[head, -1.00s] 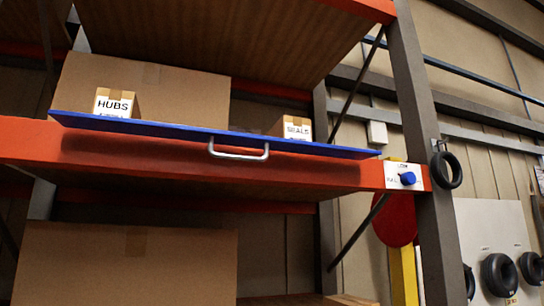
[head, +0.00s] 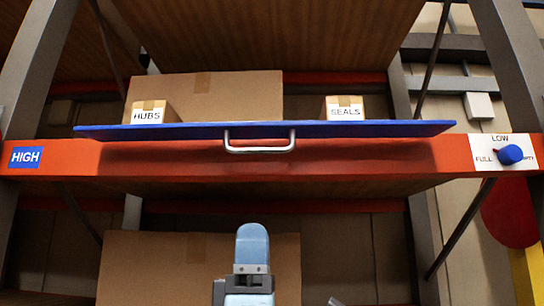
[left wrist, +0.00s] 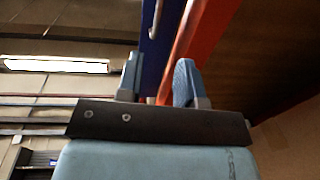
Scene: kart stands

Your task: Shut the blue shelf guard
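The blue shelf guard (head: 370,130) is a long flat panel seen nearly edge-on, lying out along the front of the orange shelf beam (head: 350,157). Its silver handle (head: 260,149) is at the middle of its front edge. My left gripper (head: 252,245) is below the beam and handle, pointing up, apart from the handle in the picture. In the left wrist view the gripper's two fingers (left wrist: 157,82) are spread with nothing held between them. The blue guard (left wrist: 160,45) and orange beam (left wrist: 195,45) show beyond them. My right gripper is not recognisable.
Small boxes labelled HUBS (head: 150,113) and SEALS (head: 344,109) stand behind the guard, before a large carton (head: 225,95). A HIGH label (head: 25,157) is on the beam's left. A blue knob (head: 510,154) is on its right. Another carton (head: 140,265) is below.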

